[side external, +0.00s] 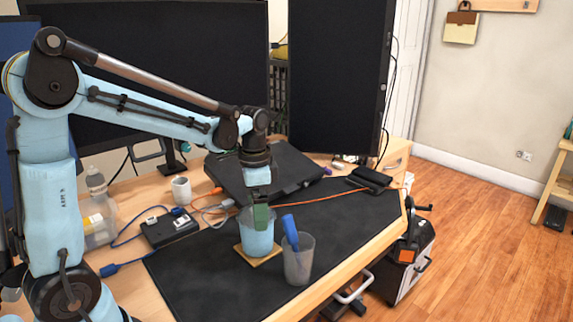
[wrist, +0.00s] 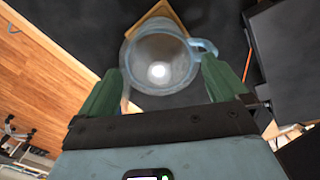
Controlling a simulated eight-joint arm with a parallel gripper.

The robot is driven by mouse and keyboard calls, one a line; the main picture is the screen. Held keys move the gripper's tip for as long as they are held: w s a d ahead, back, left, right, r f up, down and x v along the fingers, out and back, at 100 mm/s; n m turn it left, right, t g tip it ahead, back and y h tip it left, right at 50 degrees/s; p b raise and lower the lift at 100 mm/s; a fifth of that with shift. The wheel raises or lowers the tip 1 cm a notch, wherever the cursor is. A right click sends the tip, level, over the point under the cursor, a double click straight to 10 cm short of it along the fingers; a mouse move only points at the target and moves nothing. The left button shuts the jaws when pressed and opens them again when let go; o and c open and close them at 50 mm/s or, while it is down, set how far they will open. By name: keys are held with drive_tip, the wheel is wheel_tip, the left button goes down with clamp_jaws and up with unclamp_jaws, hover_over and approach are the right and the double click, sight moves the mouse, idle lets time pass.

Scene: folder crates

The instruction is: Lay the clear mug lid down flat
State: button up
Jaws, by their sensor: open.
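The light blue mug (side external: 258,241) stands upright on a small wooden coaster (side external: 268,260) on the dark desk mat. My gripper (side external: 262,214) points down at the mug's top, and its near green finger hides part of the rim. In the wrist view the mug (wrist: 201,46) shows from above with its handle to the right. My gripper (wrist: 160,70) is open, with one green finger on each side of the mug's round top. A greyish translucent round surface with a bright spot fills the mug's mouth. I cannot clearly tell the clear lid from the mug's inside there.
A translucent cup (side external: 298,265) holding a blue marker (side external: 290,230) stands close right of the mug. Behind are a closed black laptop (side external: 235,172), a white mug (side external: 181,191), a black box (side external: 168,229) and cables. The mat (side external: 190,280) is clear at front left.

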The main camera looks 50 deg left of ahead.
wheel_tip(320, 180, up, 12)
idle(0.8)
idle(0.5)
drive_tip(key=s+d+f+n+t, duration=0.5)
drive_tip(key=s+d+f+t, duration=0.2)
drive_tip(key=s+f, duration=0.1)
drive_tip(key=shift+d+f+n, duration=0.25)
drive_tip(key=shift+d+n, duration=0.05)
drive_tip(key=shift+d, duration=0.1)
idle(0.7)
